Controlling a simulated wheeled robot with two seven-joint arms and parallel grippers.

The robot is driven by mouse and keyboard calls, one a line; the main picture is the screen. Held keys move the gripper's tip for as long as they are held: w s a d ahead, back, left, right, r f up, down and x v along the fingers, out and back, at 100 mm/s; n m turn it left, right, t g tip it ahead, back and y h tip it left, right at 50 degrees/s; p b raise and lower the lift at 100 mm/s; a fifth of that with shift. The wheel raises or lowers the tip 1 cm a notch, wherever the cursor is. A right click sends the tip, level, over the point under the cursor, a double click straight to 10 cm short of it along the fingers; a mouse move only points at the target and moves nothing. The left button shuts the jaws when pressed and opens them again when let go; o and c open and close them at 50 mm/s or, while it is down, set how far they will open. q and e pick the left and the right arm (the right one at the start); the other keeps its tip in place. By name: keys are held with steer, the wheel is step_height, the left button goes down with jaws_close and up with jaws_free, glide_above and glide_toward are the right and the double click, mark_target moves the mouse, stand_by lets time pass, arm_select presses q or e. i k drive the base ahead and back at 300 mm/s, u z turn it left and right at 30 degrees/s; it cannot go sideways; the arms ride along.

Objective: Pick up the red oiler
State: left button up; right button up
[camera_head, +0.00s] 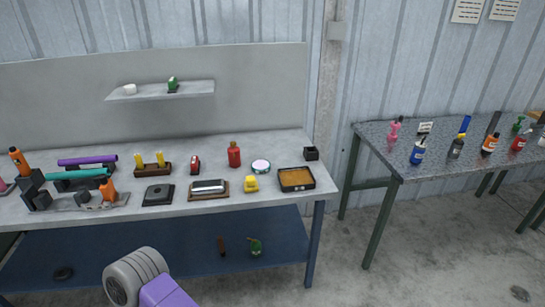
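A red bottle-shaped container with a narrow top (234,154) stands upright towards the back of the left workbench (120,214). A smaller red object (195,165) stands to its left. Another red bottle (520,141) stands on the table at the right. Which of these is the oiler is hard to tell at this size; the narrow-topped container on the workbench looks most like one. Neither gripper shows in the head view.
A wall shelf (140,93) hangs above. A floor gap separates the workbench from the right table (380,158).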

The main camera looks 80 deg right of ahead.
mark_target(234, 154)
steer(key=z, duration=1.75)
